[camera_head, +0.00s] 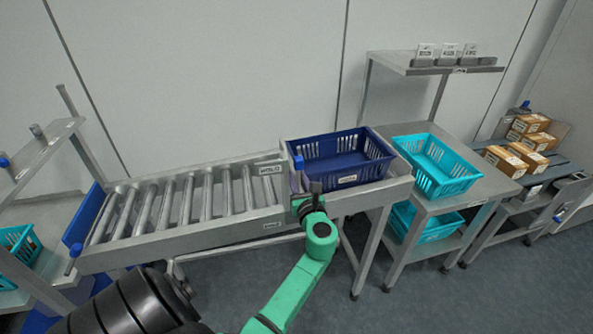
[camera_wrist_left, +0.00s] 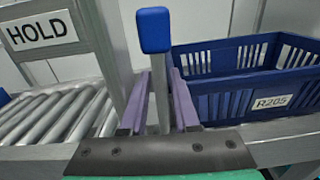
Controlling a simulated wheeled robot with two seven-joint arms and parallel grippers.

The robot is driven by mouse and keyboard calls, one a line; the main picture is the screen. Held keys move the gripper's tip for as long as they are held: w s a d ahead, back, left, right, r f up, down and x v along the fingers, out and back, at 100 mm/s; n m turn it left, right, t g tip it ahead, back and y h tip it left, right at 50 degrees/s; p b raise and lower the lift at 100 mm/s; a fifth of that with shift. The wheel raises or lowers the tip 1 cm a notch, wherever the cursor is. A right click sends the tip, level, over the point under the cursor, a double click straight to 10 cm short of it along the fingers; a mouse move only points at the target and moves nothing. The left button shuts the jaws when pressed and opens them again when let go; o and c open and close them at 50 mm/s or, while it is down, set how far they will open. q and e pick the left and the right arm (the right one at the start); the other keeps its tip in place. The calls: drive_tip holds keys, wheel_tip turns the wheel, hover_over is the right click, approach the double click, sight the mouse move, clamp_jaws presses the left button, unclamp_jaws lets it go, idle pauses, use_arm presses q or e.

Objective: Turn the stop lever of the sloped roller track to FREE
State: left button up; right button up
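The sloped roller track (camera_head: 185,243) runs across the left and middle of the head view. Its stop lever has a blue knob (camera_head: 299,162) and a grey stem, standing near the track's right end; the knob also shows in the left wrist view (camera_wrist_left: 155,30). My left gripper (camera_head: 307,196) is at the lever. In the left wrist view its two purple fingers (camera_wrist_left: 160,98) lie on either side of the stem, below the knob. Whether they touch it is unclear. A HOLD plate (camera_wrist_left: 40,31) is left of the lever. My right gripper is not in view.
A dark blue crate (camera_head: 345,180) labelled R205 sits just right of the lever. A small plate (camera_head: 272,225) on the track's near side is too small to read.

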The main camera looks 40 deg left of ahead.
use_arm(q)
drive_tip(key=shift+x, duration=1.2)
clamp_jaws()
drive_tip(key=shift+d+f, duration=0.1)
idle(0.4)
